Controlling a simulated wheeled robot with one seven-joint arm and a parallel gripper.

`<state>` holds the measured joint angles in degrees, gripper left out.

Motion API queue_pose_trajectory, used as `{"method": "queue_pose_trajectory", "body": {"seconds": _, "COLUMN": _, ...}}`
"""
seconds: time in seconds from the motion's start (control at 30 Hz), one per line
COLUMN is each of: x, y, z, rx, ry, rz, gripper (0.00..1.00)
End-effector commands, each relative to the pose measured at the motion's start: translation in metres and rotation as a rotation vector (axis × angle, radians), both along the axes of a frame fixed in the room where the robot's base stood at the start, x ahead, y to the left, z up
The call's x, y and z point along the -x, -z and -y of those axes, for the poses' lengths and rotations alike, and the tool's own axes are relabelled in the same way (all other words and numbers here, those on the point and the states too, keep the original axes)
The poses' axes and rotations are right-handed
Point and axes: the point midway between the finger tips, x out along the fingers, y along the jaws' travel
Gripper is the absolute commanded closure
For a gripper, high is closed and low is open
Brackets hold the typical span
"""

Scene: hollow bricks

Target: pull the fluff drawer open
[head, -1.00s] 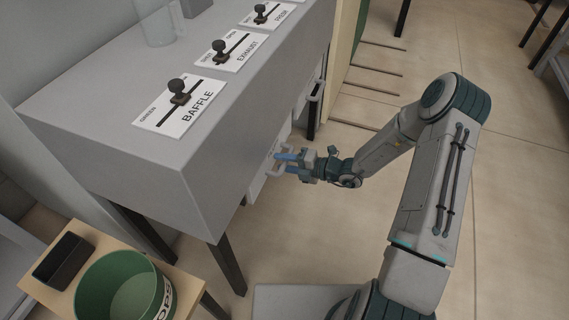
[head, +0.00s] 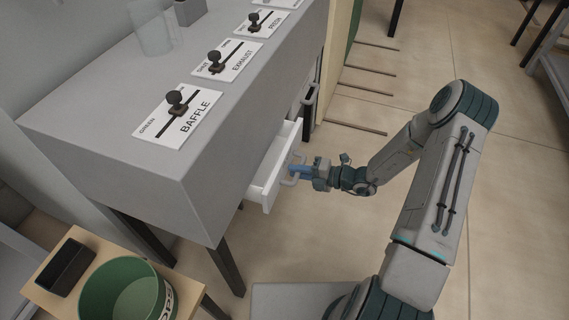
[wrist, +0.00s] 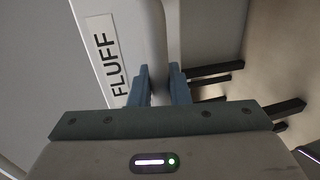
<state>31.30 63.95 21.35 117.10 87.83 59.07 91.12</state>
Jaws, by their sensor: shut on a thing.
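The fluff drawer (head: 266,182) is a white drawer in the side of the grey cabinet, and it stands partly out. In the wrist view its front (wrist: 108,35) carries a label reading FLUFF. My gripper (head: 298,172) is at the drawer's front, with its blue fingers shut on the drawer's pale handle (head: 290,182).
The grey cabinet (head: 190,190) has sliders marked BAFFLE (head: 180,115), EXHAUST (head: 228,60) and another behind. A small table with a green bin (head: 125,295) and black tray (head: 66,268) stands front left.

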Motion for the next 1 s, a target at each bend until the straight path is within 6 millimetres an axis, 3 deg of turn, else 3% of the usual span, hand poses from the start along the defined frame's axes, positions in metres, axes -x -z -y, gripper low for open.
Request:
{"method": "queue_pose_trajectory", "body": {"seconds": 0.2, "x": 0.020, "y": -0.004, "z": 0.056, "rx": 0.002, "ry": 0.004, "rz": -0.003, "gripper": 1.00}}
{"method": "queue_pose_trajectory", "body": {"seconds": 0.5, "x": 0.044, "y": -0.001, "z": 0.122, "rx": 0.001, "ry": 0.002, "rz": -0.002, "gripper": 1.00}}
{"method": "queue_pose_trajectory", "body": {"seconds": 0.7, "x": 0.054, "y": -0.001, "z": 0.149, "rx": 0.001, "ry": -0.001, "rz": -0.001, "gripper": 1.00}}
{"method": "queue_pose_trajectory", "body": {"seconds": 1.0, "x": 0.060, "y": 0.000, "z": 0.164, "rx": 0.000, "ry": -0.001, "rz": -0.002, "gripper": 1.00}}
